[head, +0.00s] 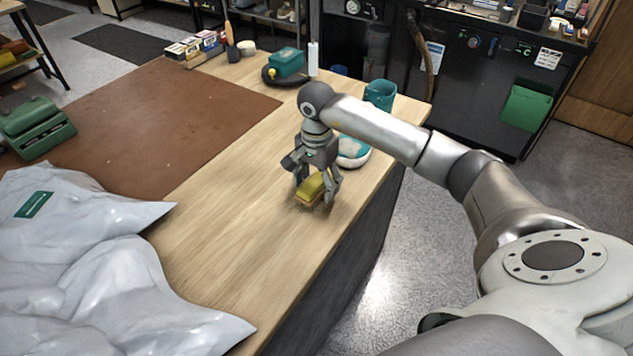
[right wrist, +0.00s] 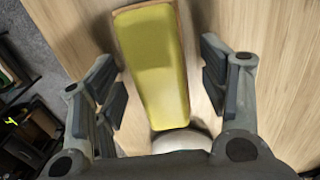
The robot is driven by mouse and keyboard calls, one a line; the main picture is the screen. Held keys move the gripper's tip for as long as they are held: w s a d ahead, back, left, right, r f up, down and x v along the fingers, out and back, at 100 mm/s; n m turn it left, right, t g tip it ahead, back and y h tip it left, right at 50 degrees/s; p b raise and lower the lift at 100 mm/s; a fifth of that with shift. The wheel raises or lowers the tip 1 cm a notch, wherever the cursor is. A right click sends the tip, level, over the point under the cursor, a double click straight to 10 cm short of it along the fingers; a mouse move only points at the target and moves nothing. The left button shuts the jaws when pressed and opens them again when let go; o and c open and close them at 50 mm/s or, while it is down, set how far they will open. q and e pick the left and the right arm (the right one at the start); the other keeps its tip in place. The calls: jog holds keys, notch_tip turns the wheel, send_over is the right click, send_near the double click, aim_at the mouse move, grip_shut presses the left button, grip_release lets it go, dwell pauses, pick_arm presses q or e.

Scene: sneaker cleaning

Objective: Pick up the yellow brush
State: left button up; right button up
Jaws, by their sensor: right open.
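The yellow brush (head: 311,188) lies on the wooden table near its right edge. It has a yellow top and a thin brown wooden rim. My right gripper (head: 317,190) is directly above it, pointing down, with a finger on either side of the brush. In the right wrist view the yellow brush (right wrist: 155,65) sits between the open fingers of the right gripper (right wrist: 165,85), with a gap on both sides. The fingers do not touch it there. The brush's near end is close to the palm side of the picture. My left gripper is not in view.
A white and teal object (head: 352,152) stands just behind the gripper, partly hidden by my arm. A teal cup (head: 380,94) and a green-topped item (head: 286,64) are farther back. A brown mat (head: 150,120) and white plastic bags (head: 90,270) lie to the left. Bare wood lies between.

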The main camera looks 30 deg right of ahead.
jog(key=shift+f, duration=0.7)
jog(key=c, duration=1.1)
jog(key=shift+r, duration=0.15)
jog(key=shift+c, duration=0.2)
jog(key=shift+r+b, duration=0.45)
jog(key=shift+r, duration=0.05)
notch_tip(320, 180, up, 2)
jog(key=shift+s+r+b, duration=0.1)
jog(key=shift+b, duration=0.45)
jog(key=s+a+r+b, duration=0.2)
jog(key=s+a+r, duration=0.4)
jog(key=s+r, duration=0.3)
jog(key=s, duration=0.3)
jog(key=shift+a+r+b, duration=0.25)
jog(key=shift+r+b, duration=0.05)
jog(key=shift+b, duration=0.05)
jog(key=shift+s, duration=0.1)
